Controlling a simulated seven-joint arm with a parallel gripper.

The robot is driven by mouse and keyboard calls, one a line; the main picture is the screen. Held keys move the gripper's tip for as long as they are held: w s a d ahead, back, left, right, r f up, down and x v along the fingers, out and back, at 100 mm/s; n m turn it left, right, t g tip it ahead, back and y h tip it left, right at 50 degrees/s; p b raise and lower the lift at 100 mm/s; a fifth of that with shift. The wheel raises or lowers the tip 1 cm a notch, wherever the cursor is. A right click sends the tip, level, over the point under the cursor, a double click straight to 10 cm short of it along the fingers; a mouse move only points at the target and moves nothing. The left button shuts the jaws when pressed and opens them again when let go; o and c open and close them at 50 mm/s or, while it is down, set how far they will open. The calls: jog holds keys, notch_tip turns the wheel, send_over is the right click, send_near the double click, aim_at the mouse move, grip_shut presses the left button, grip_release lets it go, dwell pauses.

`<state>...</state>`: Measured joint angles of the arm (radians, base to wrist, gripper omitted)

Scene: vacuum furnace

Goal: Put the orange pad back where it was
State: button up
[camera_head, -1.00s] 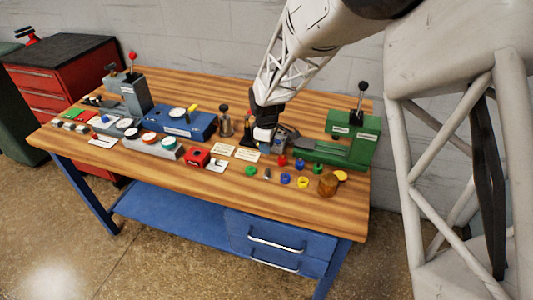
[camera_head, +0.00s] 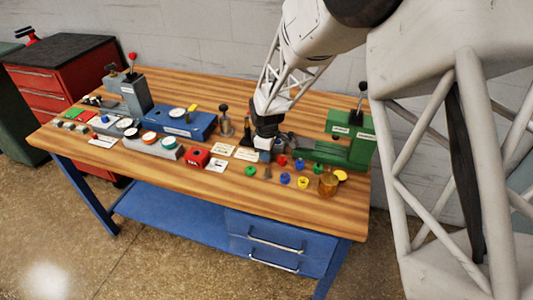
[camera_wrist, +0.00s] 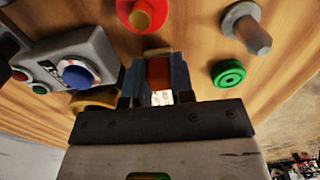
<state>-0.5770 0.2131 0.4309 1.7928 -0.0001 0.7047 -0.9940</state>
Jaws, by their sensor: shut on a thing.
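My gripper (camera_head: 264,142) is over the right half of the wooden bench, just left of the green fixture's bed. In the wrist view my gripper (camera_wrist: 157,75) has its two fingers close together on an orange-brown piece (camera_wrist: 159,73), which looks like the orange pad. Only its face between the fingers shows; the rest is hidden. In the head view the pad cannot be made out behind the fingers. I cannot tell whether it touches anything below.
A green fixture (camera_head: 350,145) with an upright lever stands to the right. Small coloured rings and a brown cylinder (camera_head: 327,185) lie in front. Paper labels (camera_head: 247,154) and a red block (camera_head: 195,158) are to the left, with a blue device (camera_head: 180,126) beyond. Bare wood lies along the front edge.

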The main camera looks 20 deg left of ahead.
jog(key=shift+f, duration=0.1)
jog(key=o, duration=0.8)
jog(key=shift+o, duration=0.2)
notch_tip(320, 180, up, 12)
jog(key=shift+r, duration=0.2)
dwell(0.8)
